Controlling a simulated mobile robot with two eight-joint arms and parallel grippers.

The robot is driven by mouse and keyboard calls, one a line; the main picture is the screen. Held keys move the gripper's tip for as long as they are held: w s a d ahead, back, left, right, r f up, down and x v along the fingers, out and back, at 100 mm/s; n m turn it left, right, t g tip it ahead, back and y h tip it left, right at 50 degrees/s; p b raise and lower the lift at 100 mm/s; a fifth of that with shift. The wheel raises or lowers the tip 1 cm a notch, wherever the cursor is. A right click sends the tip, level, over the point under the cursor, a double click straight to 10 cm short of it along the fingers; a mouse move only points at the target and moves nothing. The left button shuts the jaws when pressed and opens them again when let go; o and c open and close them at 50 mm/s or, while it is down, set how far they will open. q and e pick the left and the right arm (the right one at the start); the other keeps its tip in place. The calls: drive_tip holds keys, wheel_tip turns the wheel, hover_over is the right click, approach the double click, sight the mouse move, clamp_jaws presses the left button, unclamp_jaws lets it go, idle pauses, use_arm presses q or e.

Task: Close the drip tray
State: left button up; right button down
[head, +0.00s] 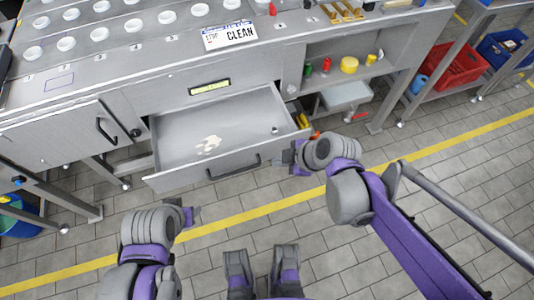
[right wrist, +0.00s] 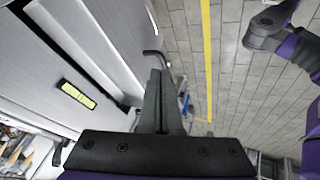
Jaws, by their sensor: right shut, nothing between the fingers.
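The drip tray (head: 175,135) is a grey metal drawer, pulled out from the workbench front. A pale spill lies on its floor and a dark bar handle (head: 233,168) is on its front panel. My right gripper (head: 287,157) is beside the tray's front right corner, close to it; I cannot tell whether they touch. In the right wrist view its fingers (right wrist: 160,92) are shut and empty, with a dark bent handle just beyond the tips. My left gripper (head: 190,215) is low in front of the tray, apart from it; its finger opening is unclear.
A cabinet door with a handle (head: 105,130) is left of the tray. An open shelf with a yellow roll (head: 349,65) and a grey bin (head: 345,95) is to the right. A red crate (head: 455,65) stands far right. The tiled floor in front is clear.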

drive_tip(key=w+a+f+n+b, duration=0.1)
drive_tip(key=a+f, duration=0.1)
drive_tip(key=w+a+f, duration=0.1)
drive_tip(key=w+f, duration=0.1)
drive_tip(key=f, duration=0.1)
drive_tip(key=w+a+f+n+b, duration=0.1)
drive_tip(key=w+a+f, duration=0.1)
drive_tip(key=shift+w+a+f+n+y+b, duration=0.2)
drive_tip(key=shift+a+n+y+b, duration=0.1)
drive_tip(key=shift+a+y+b, duration=0.1)
use_arm(q)
drive_tip(key=f, duration=0.2)
drive_tip(key=shift+d+f, duration=0.4)
use_arm(e)
drive_tip(key=w+a, duration=0.1)
drive_tip(key=w, duration=0.6)
drive_tip(key=w+a, duration=0.2)
drive_tip(key=w, duration=0.5)
drive_tip(key=w+a, duration=0.2)
drive_tip(key=w, duration=0.5)
drive_tip(key=shift+w, duration=0.15)
drive_tip(key=shift+w+a, duration=0.1)
drive_tip(key=shift+w, duration=0.2)
use_arm(q)
drive_tip(key=shift+s, duration=0.15)
use_arm(e)
drive_tip(key=shift+w+r, duration=0.15)
drive_tip(key=shift+w, duration=0.05)
